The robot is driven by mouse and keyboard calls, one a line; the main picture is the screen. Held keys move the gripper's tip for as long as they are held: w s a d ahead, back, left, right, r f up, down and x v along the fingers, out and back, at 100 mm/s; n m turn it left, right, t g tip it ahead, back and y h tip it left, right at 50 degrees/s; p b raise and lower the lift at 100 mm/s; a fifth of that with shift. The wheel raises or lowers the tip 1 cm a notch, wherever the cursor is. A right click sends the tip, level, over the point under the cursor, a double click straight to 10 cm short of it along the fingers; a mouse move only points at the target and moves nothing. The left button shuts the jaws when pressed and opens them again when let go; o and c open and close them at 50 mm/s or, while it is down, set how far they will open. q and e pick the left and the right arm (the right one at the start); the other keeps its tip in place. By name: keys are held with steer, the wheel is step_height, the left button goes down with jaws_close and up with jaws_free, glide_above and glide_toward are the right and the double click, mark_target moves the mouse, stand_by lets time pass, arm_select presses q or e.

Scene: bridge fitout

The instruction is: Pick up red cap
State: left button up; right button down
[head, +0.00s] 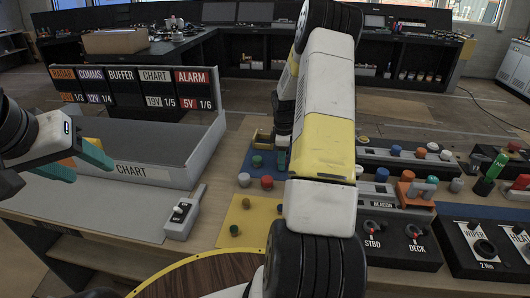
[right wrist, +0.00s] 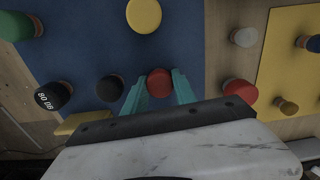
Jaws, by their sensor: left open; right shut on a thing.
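A red cap (right wrist: 160,83) sits between the teal fingers of my right gripper (right wrist: 160,76) in the right wrist view, over the blue mat (right wrist: 85,45). The fingers are shut on its sides. I cannot tell if it is clear of the mat. My right arm hides this cap in the head view. A second red cap (right wrist: 240,93) stands apart on the bare wood beside the blue mat; it also shows in the head view (head: 267,182). My left gripper (head: 78,161) is open at the left, by the grey chart tray (head: 130,188).
Around the held cap are a dark cap (right wrist: 110,88), a black labelled cap (right wrist: 54,95), a yellow cap (right wrist: 144,15) and a grey cap (right wrist: 243,37). A yellow mat (head: 258,215) with small knobs lies nearer. Switch panels (head: 400,250) crowd the right side.

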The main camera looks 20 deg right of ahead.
step_height(320, 180, up, 10)
stand_by(0.6)
steer(key=shift+a, duration=0.1)
